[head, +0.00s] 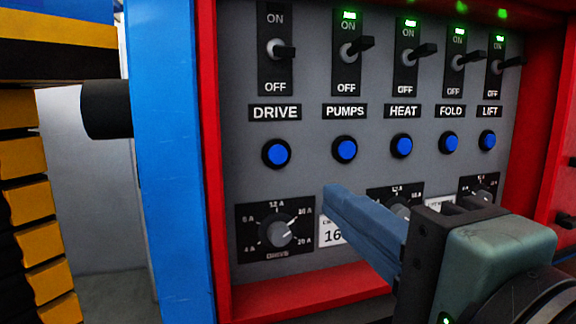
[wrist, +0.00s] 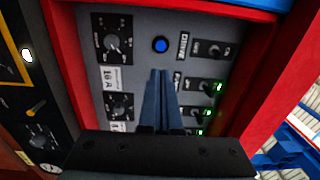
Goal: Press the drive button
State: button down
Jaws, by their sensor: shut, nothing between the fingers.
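The drive button (head: 276,153) is a round blue button in a black ring, under the DRIVE label (head: 275,112) at the left of the button row. It also shows in the wrist view (wrist: 161,44), just beyond my fingertips. My gripper (head: 332,192) is shut and empty, its blue-grey fingers together. In the head view the fingertips are right of and below the drive button, near the pumps button (head: 345,149). I see no contact with the drive button. The drive switch (head: 277,49) above has no lit lamp.
The pumps, heat, fold and lift switches have green lamps lit. A drive dial (head: 278,231) sits below the drive button. A red frame (head: 211,160) rims the grey panel, with a blue post (head: 165,160) and a black cylinder (head: 107,109) to its left.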

jog(key=shift+a, duration=0.1)
dwell(0.3)
jog(key=p, duration=1)
send_near(278, 156)
jog(key=x, duration=0.7)
